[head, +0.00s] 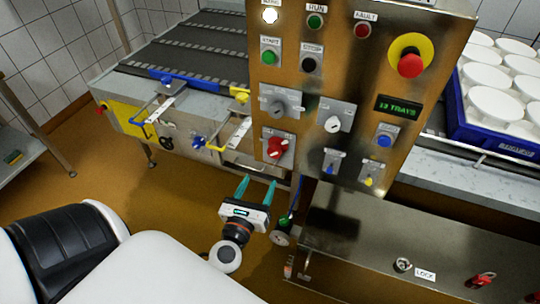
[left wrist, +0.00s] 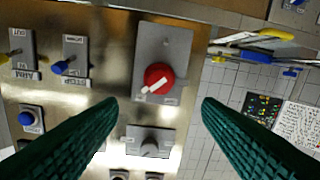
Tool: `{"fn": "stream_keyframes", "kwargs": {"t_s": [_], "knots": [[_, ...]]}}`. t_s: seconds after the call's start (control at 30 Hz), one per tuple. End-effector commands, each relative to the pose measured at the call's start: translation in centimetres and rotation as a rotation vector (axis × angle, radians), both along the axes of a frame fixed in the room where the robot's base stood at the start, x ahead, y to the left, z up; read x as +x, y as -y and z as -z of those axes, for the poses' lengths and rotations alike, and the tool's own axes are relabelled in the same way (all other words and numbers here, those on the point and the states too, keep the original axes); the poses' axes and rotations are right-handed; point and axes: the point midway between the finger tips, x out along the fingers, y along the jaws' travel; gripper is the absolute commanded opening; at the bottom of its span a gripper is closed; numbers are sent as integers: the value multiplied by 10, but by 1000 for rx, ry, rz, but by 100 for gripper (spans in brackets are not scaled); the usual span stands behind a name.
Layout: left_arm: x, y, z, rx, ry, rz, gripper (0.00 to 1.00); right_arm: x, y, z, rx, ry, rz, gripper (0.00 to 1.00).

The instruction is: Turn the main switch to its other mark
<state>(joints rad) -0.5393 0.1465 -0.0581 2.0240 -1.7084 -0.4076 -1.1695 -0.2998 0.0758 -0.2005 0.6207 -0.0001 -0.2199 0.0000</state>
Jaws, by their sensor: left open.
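The main switch is a red rotary knob (head: 277,149) on a grey plate at the lower left of the control panel. In the left wrist view the red knob (left wrist: 158,76) is above the middle, with a white bar slanting to its lower left. The marks on its plate are too small to read. My left gripper (head: 257,183) is open and empty, just below the switch in the head view. In the left wrist view its two green fingers (left wrist: 159,103) stand apart on either side below the knob, not touching it. My right gripper is not in view.
The panel (head: 343,75) also bears a grey rotary selector (head: 280,107), a white knob (head: 333,124), several push buttons and a red emergency stop (head: 410,65). A conveyor (head: 190,45) lies left, a blue tray (head: 470,130) of white moulds right. A steel cabinet (head: 400,235) stands below.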

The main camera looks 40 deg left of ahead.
Motion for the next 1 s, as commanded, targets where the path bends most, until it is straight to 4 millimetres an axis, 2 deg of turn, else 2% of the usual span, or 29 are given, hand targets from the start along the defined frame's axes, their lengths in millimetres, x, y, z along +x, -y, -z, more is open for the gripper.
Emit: {"fn": "stream_keyframes", "kwargs": {"t_s": [0.1, 0.3, 0.5, 0.7, 0.97, 1.0], "knots": [[22, -6, -5, -2, 3, 0, 59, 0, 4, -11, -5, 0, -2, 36], [62, -17, -3, -4, 1, 0, 59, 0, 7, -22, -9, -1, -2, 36], [91, -26, -1, -5, -1, 0, 59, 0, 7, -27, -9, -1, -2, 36], [103, -29, 0, -7, -1, 0, 59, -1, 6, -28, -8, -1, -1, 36], [103, -30, 1, -7, -1, 0, 59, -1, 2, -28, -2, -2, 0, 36], [103, -30, 1, -7, -1, 0, 54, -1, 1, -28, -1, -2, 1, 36]]}}
